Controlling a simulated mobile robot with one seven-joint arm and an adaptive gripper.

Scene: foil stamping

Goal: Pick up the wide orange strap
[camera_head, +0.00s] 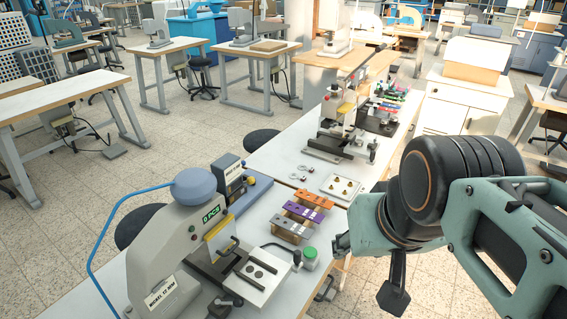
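My arm comes in from the right edge, and my gripper (394,287) shows only in part, with a dark finger-like part hanging down at the table's right side. It is apart from the strap, to its lower right. I cannot see its opening or anything held.
A grey stamping press (170,255) with a blue hose stands at front left. A green button box (310,258) sits just in front of the straps. A white tray with brass dots (341,187) lies behind them. Another press (333,125) stands farther back.

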